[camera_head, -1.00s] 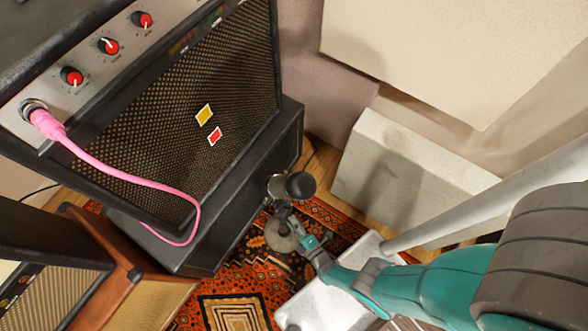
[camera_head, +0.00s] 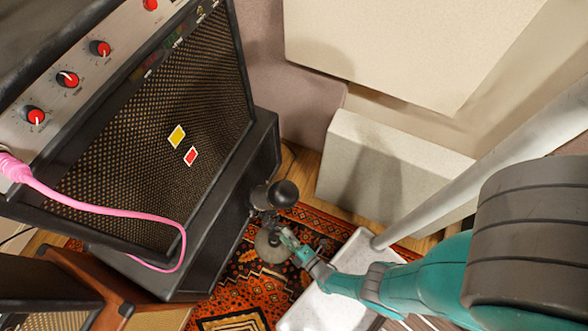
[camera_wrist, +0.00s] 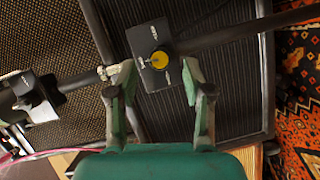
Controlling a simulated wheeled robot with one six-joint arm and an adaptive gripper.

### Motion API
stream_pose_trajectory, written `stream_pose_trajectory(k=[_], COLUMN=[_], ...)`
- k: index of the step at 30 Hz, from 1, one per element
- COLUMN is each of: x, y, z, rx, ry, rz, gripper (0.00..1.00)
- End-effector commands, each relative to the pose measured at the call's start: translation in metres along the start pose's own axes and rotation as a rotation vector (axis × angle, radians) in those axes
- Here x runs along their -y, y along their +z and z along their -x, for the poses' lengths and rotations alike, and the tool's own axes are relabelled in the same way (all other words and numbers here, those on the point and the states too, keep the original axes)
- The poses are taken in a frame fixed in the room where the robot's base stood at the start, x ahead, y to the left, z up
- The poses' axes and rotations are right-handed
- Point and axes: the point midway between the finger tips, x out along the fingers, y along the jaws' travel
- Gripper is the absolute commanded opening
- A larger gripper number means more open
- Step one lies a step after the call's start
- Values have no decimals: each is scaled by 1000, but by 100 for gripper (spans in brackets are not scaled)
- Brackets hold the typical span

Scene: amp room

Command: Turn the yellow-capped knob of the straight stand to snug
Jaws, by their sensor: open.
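The yellow-capped knob (camera_wrist: 159,59) sits on a black block on the dark pole of the stand (camera_wrist: 235,32) in the wrist view. In the head view the stand's round base (camera_head: 271,246) is on the rug, and a dark microphone (camera_head: 283,193) tops it. The microphone also shows at the left of the wrist view (camera_wrist: 28,97). My gripper (camera_wrist: 157,68) is open, with the knob between its two fingertips in the picture; I cannot tell how far beyond them it is. In the head view my gripper (camera_head: 290,240) is beside the stand, and the knob is not distinguishable.
A large amplifier (camera_head: 160,130) with red knobs stands at the left, on a dark cabinet. A pink cable (camera_head: 110,210) hangs from it. A pale panel block (camera_head: 385,170) stands at the back. A patterned rug (camera_head: 240,295) covers the floor.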

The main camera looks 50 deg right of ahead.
Motion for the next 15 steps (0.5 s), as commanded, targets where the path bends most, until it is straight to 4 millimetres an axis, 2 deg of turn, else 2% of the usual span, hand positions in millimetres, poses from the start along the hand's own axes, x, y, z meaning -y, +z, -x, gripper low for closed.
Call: stream_pose_trajectory(k=[1,15], x=[0,0], y=[-1,-2], z=[7,32], rx=[-5,-6], ry=[-2,0], rz=[0,-2], gripper=[51,51])
